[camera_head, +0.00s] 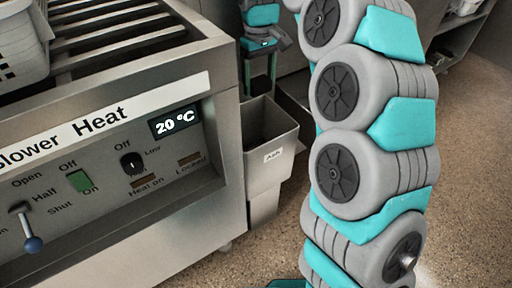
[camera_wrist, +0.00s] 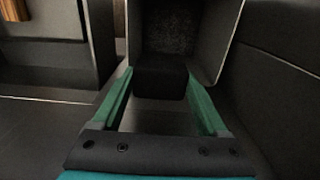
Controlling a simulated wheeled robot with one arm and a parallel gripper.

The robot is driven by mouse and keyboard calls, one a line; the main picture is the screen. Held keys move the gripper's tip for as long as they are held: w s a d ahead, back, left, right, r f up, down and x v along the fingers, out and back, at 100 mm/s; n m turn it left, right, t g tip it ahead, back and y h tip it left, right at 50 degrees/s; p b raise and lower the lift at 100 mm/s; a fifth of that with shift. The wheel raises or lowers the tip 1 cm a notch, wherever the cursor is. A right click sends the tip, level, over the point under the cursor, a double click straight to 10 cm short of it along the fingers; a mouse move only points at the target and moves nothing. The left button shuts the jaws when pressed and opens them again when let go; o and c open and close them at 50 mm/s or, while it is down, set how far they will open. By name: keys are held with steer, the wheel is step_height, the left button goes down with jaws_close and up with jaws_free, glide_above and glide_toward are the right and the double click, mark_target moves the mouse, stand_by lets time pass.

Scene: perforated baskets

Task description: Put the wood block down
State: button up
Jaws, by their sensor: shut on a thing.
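My gripper (camera_wrist: 160,88) is shut on a dark block (camera_wrist: 160,76), its teal fingers on either side of it. The block looks almost black in the shade, so its wood grain cannot be made out. Beyond it in the wrist view is a dark box-like opening with pale edges (camera_wrist: 229,38). The block cannot be made out clearly there.
A steel heater unit (camera_head: 222,120) with knobs, a lever and a "20 °C" display fills the left. A perforated basket (camera_head: 22,50) stands on its slatted top. Speckled floor (camera_head: 475,170) is open at right. A brown piece (camera_wrist: 14,10) shows at the wrist view's top left.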

step_height(320, 180, down, 25)
steer(key=shift+f, duration=0.1)
stand_by(0.4)
steer(key=shift+f, duration=0.15)
steer(key=o, duration=1.1)
step_height(320, 180, up, 12)
steer(key=shift+r, duration=0.15)
